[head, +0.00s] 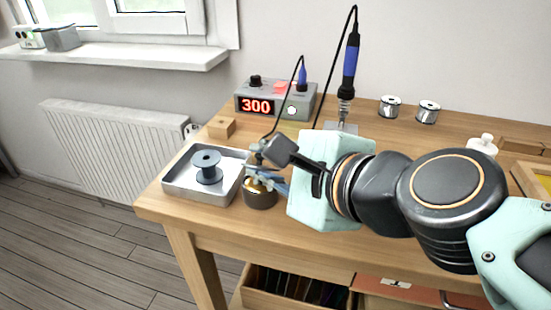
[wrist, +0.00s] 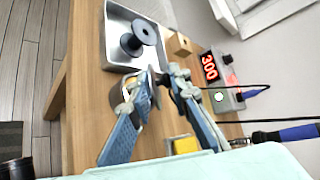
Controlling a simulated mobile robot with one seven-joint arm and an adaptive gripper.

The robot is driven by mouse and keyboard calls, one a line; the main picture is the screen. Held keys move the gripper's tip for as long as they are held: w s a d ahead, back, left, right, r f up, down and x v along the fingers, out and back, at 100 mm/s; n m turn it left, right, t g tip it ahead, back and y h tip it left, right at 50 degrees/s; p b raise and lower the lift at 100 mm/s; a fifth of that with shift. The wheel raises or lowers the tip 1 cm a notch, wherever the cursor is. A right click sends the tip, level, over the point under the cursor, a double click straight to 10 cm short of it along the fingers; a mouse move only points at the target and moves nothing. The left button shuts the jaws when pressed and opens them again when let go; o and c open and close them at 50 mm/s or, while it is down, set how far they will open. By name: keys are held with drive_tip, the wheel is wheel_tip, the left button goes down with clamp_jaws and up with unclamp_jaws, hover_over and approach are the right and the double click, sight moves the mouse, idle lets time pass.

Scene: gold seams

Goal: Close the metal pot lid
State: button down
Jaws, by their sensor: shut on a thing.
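The small metal pot (head: 260,197) stands on the wooden bench just right of the metal tray, with a golden-brown colour showing at its top. In the wrist view the pot (wrist: 118,97) is partly hidden behind a finger. My gripper (head: 258,162) is over the pot, its fingers reaching in from the right. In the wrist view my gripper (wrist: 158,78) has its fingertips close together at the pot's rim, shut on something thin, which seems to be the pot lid. The fingers hide most of the lid, so its exact tilt cannot be told.
A metal tray (head: 173,188) with a dark spool (head: 207,167) stands close left of the pot. Behind are a wooden block (head: 221,127), a soldering station (head: 272,102) with its cable, and an upright soldering iron (head: 350,70). A yellow sponge (wrist: 186,146) lies near my gripper.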

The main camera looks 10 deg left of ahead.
drive_tip(key=shift+s+n+t+b, duration=0.15)
drive_tip(key=shift+n+t+b, duration=0.25)
drive_tip(key=shift+b, duration=0.55)
drive_tip(key=c, duration=1.9)
unclamp_jaws()
drive_tip(key=shift+f, duration=0.15)
drive_tip(key=shift+s, duration=0.1)
drive_tip(key=v, duration=1.2)
drive_tip(key=shift+f, duration=0.1)
